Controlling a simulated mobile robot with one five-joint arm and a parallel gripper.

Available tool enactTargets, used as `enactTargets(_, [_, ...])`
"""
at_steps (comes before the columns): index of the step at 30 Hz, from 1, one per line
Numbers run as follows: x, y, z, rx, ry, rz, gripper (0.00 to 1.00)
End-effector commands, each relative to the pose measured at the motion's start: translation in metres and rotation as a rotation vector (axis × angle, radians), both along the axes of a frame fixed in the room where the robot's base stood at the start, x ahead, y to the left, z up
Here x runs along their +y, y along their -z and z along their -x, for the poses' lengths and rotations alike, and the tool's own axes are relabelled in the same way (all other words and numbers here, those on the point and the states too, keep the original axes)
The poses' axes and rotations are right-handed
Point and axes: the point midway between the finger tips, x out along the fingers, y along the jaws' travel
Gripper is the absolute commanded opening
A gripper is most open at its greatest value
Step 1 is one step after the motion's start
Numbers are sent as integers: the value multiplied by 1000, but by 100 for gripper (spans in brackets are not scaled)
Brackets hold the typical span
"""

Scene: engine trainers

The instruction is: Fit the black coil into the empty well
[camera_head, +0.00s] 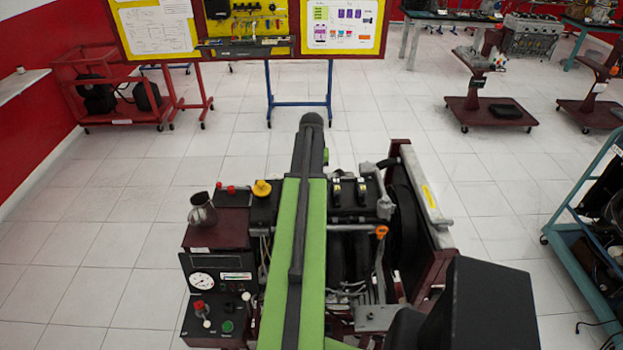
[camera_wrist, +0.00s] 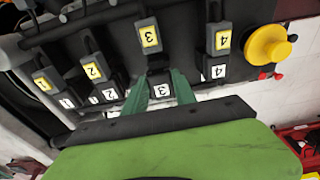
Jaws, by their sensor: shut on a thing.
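The black coil (camera_wrist: 150,40) with a yellow "3" label is in the upper middle of the wrist view. My gripper (camera_wrist: 161,74) has green fingers on both sides of the coil's lower part and is shut on it. A white "3" label shows between the fingers. The coil stands farther from its white label than the neighbouring coils do from theirs. The well is hidden under the coil and fingers, so I cannot tell how deep the coil sits. In the head view my arm hides this coil.
Coils "1" (camera_wrist: 42,81), "2" (camera_wrist: 93,70) and "4" (camera_wrist: 222,40) stand in the same row, close beside my fingers. A yellow cap (camera_wrist: 268,46) is at the right. In the head view, a gauge panel (camera_head: 215,285) is left of my arm and a radiator (camera_head: 425,190) right.

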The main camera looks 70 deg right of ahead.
Motion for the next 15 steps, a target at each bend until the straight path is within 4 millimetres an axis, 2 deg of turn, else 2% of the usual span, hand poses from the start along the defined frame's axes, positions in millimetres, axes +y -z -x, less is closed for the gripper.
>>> enactTargets(15, [0,6,-1,0,-1,0,0])
